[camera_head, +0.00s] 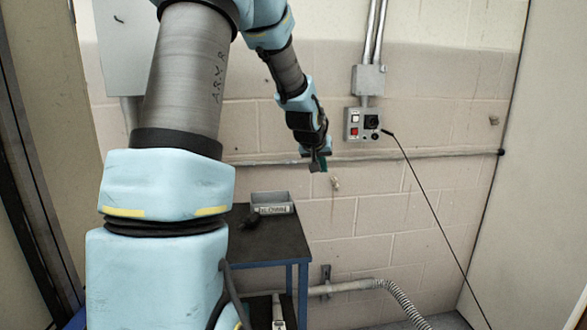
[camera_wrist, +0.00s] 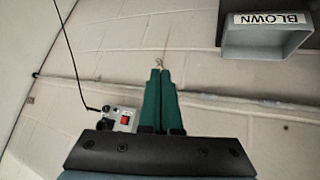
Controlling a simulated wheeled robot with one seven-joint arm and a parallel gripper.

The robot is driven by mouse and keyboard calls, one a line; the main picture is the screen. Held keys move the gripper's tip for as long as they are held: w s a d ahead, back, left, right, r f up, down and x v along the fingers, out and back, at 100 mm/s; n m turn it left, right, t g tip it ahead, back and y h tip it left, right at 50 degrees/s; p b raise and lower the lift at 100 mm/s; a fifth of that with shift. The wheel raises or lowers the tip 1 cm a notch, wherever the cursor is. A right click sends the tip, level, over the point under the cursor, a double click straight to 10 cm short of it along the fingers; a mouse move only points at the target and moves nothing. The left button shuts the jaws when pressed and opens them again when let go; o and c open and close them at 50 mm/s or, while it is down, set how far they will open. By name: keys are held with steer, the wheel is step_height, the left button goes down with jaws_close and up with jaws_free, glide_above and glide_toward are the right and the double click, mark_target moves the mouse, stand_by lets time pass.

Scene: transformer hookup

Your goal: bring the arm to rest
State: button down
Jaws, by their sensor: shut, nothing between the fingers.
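My gripper (camera_head: 319,164) hangs at the end of my raised arm, in front of the block wall and above the small table. In the wrist view, its two green fingers (camera_wrist: 161,72) lie side by side with their tips together, shut and empty. The fingers touch nothing that I can see. My arm fills the left and upper middle of the head view and hides part of the wall and table.
A dark table (camera_head: 275,245) holds a grey bin (camera_head: 271,203), labelled BLOWN in the wrist view (camera_wrist: 265,45), and a dark object (camera_head: 250,220). A switch box (camera_head: 362,124) with a black cable (camera_head: 430,205) is on the wall. A conduit (camera_head: 430,153) crosses the wall.

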steer(key=s+a+f+g+y, duration=0.1)
steer(key=s+a+f+g, duration=0.1)
steer(key=s+a, duration=0.3)
steer(key=s+a+f+g+y, duration=0.1)
steer(key=s+a, duration=0.5)
steer(key=s, duration=0.7)
steer(key=s+a+f+n+g+y, duration=0.1)
steer(key=s+a+f+g, duration=0.2)
steer(key=s+a, duration=0.3)
steer(key=s+f, duration=0.1)
steer(key=s, duration=0.2)
steer(key=shift+s+f, duration=0.3)
